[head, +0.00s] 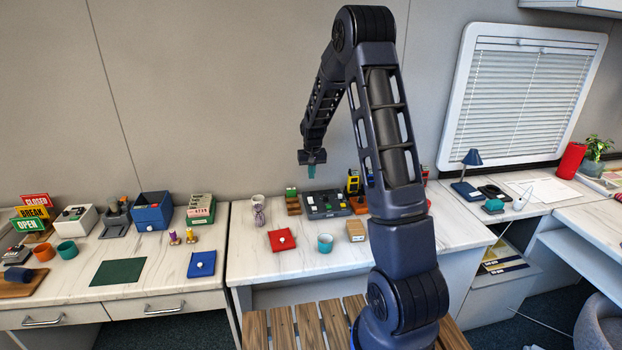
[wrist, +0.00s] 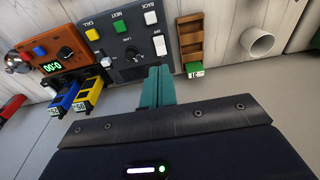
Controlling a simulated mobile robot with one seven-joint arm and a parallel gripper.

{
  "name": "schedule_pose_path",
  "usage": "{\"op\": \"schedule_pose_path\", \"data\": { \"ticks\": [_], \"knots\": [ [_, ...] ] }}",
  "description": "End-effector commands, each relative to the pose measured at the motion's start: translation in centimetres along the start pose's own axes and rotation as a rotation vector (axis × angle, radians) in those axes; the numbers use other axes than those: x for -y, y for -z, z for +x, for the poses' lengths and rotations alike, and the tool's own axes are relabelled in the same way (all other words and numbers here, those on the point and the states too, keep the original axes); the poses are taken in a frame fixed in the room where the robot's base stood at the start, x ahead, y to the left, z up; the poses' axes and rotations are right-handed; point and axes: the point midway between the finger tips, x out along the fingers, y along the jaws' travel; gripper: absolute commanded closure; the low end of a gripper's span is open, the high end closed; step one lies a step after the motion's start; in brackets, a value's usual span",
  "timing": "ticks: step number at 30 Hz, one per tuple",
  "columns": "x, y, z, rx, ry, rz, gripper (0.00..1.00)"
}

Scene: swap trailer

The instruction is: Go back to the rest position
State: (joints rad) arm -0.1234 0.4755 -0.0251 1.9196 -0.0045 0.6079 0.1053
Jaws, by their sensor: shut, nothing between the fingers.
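My gripper (head: 313,170) hangs at the end of my raised arm, above the back of the middle counter in the head view. Its teal fingers point down and are together with nothing between them. In the wrist view the closed fingers (wrist: 157,88) show in front of a dark control panel (wrist: 118,33) with coloured buttons and switches. The same panel (head: 326,211) stands on the counter below the gripper in the head view. The fingers appear apart from it.
A red square (head: 282,240), a teal cup (head: 325,243) and a patterned cup (head: 258,211) stand on the middle counter. The left counter holds a blue box (head: 152,211) and a green mat (head: 118,271). A blue lamp (head: 472,157) stands right. The air around the gripper looks clear.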

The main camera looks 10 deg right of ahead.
Motion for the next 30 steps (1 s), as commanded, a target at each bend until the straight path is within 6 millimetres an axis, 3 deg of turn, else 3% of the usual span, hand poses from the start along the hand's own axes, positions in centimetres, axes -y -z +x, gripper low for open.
{"op": "schedule_pose_path", "data": {
  "ticks": [12, 16, 23, 30],
  "knots": [
    [0.0, -0.1, -0.3, 0.0, 0.0, 0.0, 1.0],
    [-0.2, -0.4, -1.4, -0.006, 0.001, 0.001, 1.0],
    [-1.1, -2.9, -7.3, -0.034, 0.006, 0.002, 1.0],
    [-2.4, -7.0, -13.8, -0.066, 0.01, 0.003, 1.0]
  ]
}}
